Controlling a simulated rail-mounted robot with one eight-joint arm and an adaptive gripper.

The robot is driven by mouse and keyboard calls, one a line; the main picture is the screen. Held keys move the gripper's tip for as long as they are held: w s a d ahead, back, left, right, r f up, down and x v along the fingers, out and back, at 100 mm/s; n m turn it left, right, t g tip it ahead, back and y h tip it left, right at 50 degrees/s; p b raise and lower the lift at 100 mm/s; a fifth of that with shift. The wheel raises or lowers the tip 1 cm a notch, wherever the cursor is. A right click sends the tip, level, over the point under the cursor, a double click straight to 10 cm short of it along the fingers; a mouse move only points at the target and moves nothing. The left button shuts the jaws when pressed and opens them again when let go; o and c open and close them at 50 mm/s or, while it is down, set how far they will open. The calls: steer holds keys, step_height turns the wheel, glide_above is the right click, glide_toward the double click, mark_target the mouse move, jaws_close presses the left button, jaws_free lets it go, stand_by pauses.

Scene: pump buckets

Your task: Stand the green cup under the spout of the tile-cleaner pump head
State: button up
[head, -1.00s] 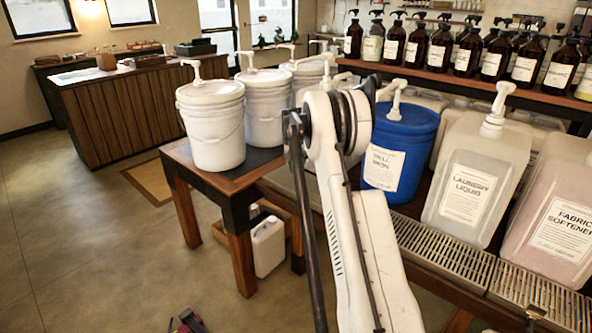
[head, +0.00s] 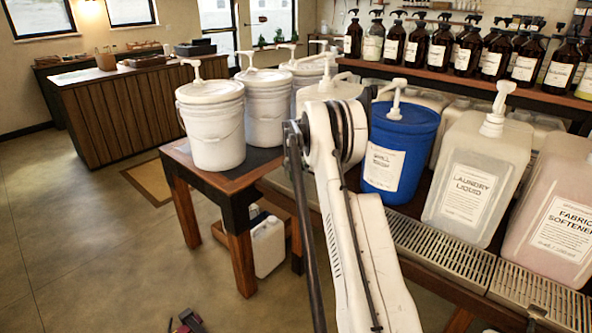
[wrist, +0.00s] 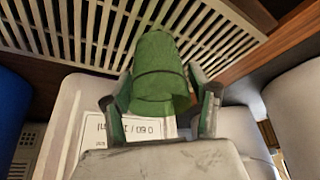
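The cup is over or near a slatted metal drip tray and a pale container with a white label (wrist: 130,130). In the head view my arm hides the gripper and cup. I cannot read a tile-cleaner label on any container, so I cannot tell which pump head is that one.
A blue drum (head: 398,140), a laundry-liquid jug (head: 470,180) and a fabric-softener jug (head: 562,215) stand behind slatted drip trays (head: 540,297). White pump buckets (head: 212,130) stand on the table at left. Brown bottles (head: 468,50) line the shelf behind. Floor at left is open.

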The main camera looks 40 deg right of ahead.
steer(key=shift+r, duration=0.45)
steer(key=v, duration=1.1)
steer(key=s+a+r+n+t, duration=0.1)
steer(key=s+a+r, duration=0.45)
steer(key=a, duration=0.35)
steer(key=s+a+r+n+y, duration=0.15)
steer(key=s+a+r, duration=0.35)
steer(key=a, duration=0.5)
steer(key=s+a+r+n+t, duration=0.15)
steer(key=s+a+r, duration=0.25)
steer(key=a+r, duration=0.4)
steer(key=s+a+n, duration=0.2)
steer(key=s+a, duration=1.1)
steer(key=s, duration=0.2)
steer(key=s+a+f+n+y, duration=0.1)
steer(key=s+a+f, duration=0.2)
steer(key=s, duration=0.3)
steer(key=s+a+f+n+t+y, duration=0.1)
steer(key=s+a+f, duration=0.3)
steer(key=s, duration=0.3)
steer(key=shift+a+f+n+p, duration=0.25)
steer(key=shift+n+p, duration=0.15)
